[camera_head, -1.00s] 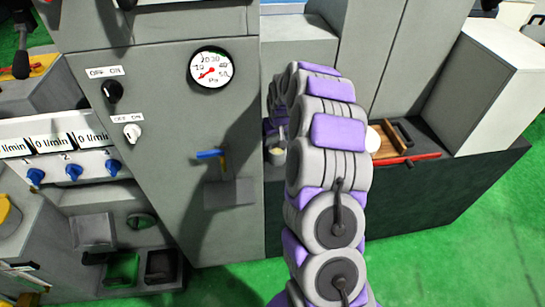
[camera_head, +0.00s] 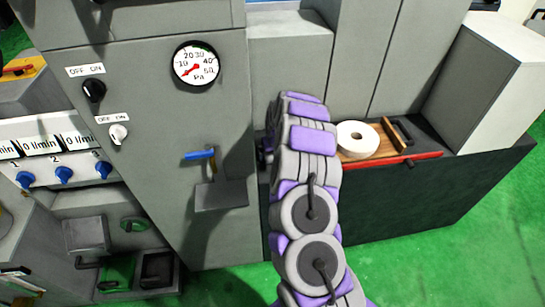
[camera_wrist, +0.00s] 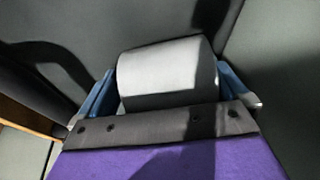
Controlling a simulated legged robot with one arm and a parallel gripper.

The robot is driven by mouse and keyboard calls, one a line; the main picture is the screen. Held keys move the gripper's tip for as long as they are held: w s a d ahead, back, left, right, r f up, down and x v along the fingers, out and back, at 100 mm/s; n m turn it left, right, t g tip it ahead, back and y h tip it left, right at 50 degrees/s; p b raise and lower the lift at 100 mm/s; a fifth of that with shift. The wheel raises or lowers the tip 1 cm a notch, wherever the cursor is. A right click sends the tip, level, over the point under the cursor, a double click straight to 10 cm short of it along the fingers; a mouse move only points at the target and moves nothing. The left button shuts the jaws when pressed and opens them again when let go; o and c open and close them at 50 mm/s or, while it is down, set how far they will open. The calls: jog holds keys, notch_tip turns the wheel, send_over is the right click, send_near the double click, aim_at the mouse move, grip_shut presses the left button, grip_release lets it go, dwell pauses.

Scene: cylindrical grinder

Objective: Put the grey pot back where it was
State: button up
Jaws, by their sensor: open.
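In the wrist view a light grey cylinder (camera_wrist: 165,75), which looks like the grey pot, is between the blue fingers of my gripper (camera_wrist: 168,90). The fingers are open, one on each side of it. I cannot tell whether either finger touches it. A dark shadow crosses its right side. In the head view my arm hides the pot and my gripper.
A grey cabinet carries a gauge (camera_head: 197,64), a blue-handled tap (camera_head: 203,155) and a small ledge (camera_head: 221,195). Right of my arm, a white ring (camera_head: 357,139) lies on a wooden board (camera_head: 387,140) on the dark bench (camera_head: 440,180). Green floor is clear in front.

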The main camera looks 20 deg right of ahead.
jog(key=shift+d+r, duration=0.2)
jog(key=shift+r, duration=0.05)
jog(key=shift+c, duration=0.2)
jog(key=shift+a+r, duration=0.2)
jog(key=shift+a, duration=0.85)
jog(key=c, duration=0.4)
jog(key=shift+a, duration=0.1)
jog(key=shift+c, duration=1.7)
jog(key=shift+s+d+f, duration=0.1)
jog(key=shift+d, duration=0.85)
jog(key=c, duration=0.3)
jog(key=shift+s+a+r+p, duration=0.1)
jog(key=shift+a+r+p, duration=0.35)
jog(key=shift+r, duration=0.15)
jog(key=shift+c, duration=0.2)
jog(key=r, duration=0.2)
jog(key=r+p, duration=0.1)
jog(key=r, duration=0.3)
jog(key=shift+s+d+r, duration=0.15)
jog(key=shift+d, duration=0.25)
jog(key=s+d+p, duration=0.1)
jog(key=s+d, duration=0.3)
jog(key=s, duration=0.4)
jog(key=s+d+p, duration=0.1)
jog(key=s+d, duration=0.4)
jog(key=s, duration=0.3)
jog(key=shift+s+f+p, duration=0.2)
jog(key=shift+s+p, duration=0.15)
jog(key=shift+s, duration=0.05)
